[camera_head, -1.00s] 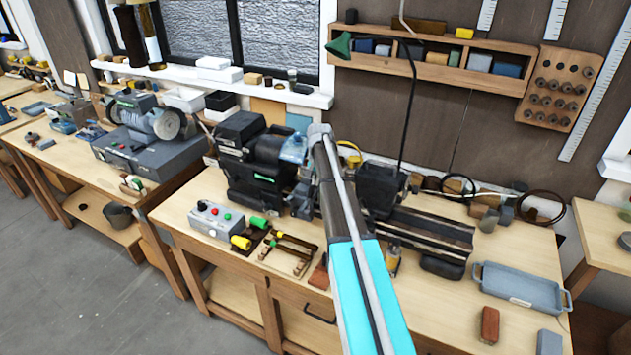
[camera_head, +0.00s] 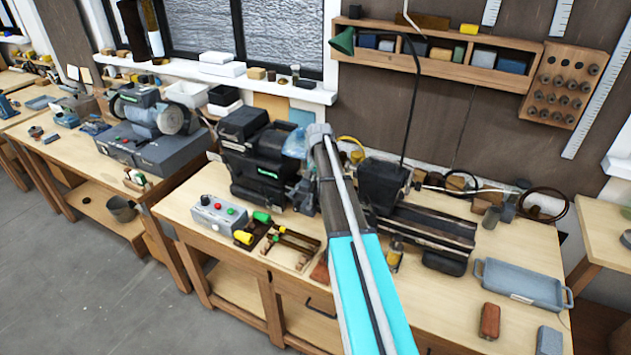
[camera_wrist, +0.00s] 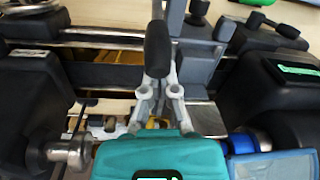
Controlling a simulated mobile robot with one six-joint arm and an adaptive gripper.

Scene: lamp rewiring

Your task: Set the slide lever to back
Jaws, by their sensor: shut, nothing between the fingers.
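In the wrist view, a slim black rounded grip (camera_wrist: 158,45), which looks like the slide lever's handle, stands upright in the middle. My gripper (camera_wrist: 160,90) is at its lower end, with grey finger links on both sides. The fingers are shut with nothing held. I cannot tell whether they touch the grip. In the head view, my arm reaches over the dark lathe (camera_head: 425,228) on the bench, hiding its middle, and the lever cannot be made out there.
A control box (camera_head: 218,214) with coloured buttons and a wooden tray (camera_head: 290,260) stand in front of the lathe. A blue-grey tray (camera_head: 520,286) and a red-brown block (camera_head: 489,321) lie at the right. A bench grinder (camera_head: 150,125) stands left. Bench surface is free around the red-brown block.

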